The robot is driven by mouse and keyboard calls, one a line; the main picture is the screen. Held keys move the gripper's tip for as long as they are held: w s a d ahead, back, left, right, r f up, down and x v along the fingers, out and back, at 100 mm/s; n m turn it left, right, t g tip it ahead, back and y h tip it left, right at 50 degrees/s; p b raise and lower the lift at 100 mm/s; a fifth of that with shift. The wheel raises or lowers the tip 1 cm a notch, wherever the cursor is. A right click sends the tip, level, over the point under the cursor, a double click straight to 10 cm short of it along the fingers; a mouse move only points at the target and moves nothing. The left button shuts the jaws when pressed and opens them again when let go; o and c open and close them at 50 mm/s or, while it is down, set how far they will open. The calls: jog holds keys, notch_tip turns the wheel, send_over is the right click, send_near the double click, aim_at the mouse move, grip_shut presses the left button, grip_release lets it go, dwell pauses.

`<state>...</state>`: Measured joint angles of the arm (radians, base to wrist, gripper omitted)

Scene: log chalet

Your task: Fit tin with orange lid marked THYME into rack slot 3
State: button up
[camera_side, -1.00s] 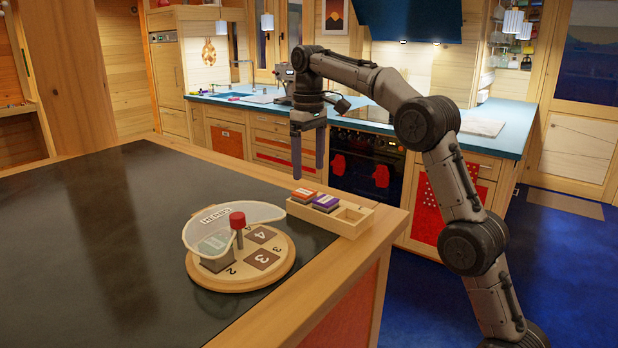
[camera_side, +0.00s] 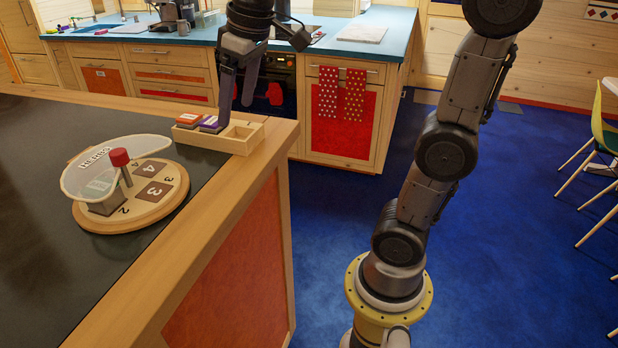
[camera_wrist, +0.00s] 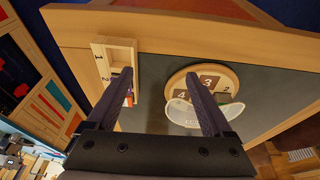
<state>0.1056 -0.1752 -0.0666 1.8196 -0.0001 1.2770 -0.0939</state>
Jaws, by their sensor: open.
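A tin with an orange lid (camera_side: 188,118) sits at the far left end of a wooden box (camera_side: 230,145); its lettering is too small to read. In the wrist view a bit of orange (camera_wrist: 128,101) shows beside my left finger. A round wooden rack (camera_side: 165,203) carries dark numbered squares. The square of slot 3 (camera_side: 154,193) looks bare and lies outside the clear cover (camera_side: 88,168), which is lettered and covers part of the rack. My gripper (camera_side: 235,102) is open and empty, fingers pointing down near the box; I cannot tell its exact height above it.
A purple-lidded tin (camera_side: 209,124) stands beside the orange one. The box compartment at the right end (camera_side: 240,132) is empty and its side bears numbers. The dark tabletop (camera_side: 30,240) left is clear.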

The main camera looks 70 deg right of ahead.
jog(key=s+a+f+t, duration=0.2)
jog(key=s+a+f, duration=0.1)
jog(key=s+f, duration=0.8)
jog(key=s, duration=0.3)
jog(key=shift+a+f, duration=0.1)
dwell(0.5)
